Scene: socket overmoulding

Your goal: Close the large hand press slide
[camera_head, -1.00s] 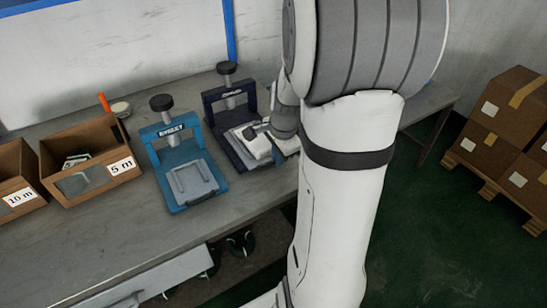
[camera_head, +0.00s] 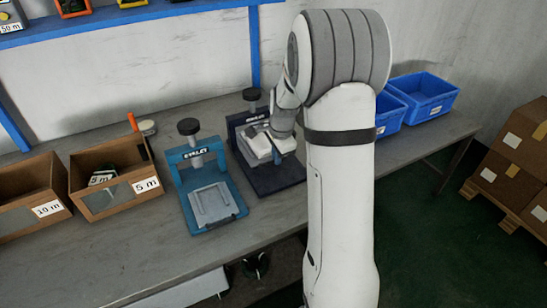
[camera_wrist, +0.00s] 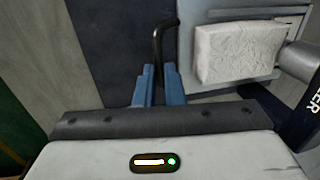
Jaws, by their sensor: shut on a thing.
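The large hand press (camera_head: 280,180) is the dark navy one on the bench, right of the light blue press. Its grey slide plate (camera_wrist: 207,12) carries a whitish block (camera_wrist: 240,52), also seen in the head view (camera_head: 258,144) close under the press's upper part. A black bent handle (camera_wrist: 158,42) rises by the plate's edge. My gripper (camera_wrist: 160,82) has its blue fingers shut on this handle. In the head view my gripper (camera_head: 277,156) is at the front of the slide, and the handle is mostly hidden.
A light blue press (camera_head: 207,196) stands close on the left. Cardboard bins (camera_head: 120,185) sit farther left, with an orange-handled tool (camera_head: 132,121) behind. Blue bins (camera_head: 425,96) stand on the right part of the bench. Stacked boxes (camera_head: 510,160) are at the far right.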

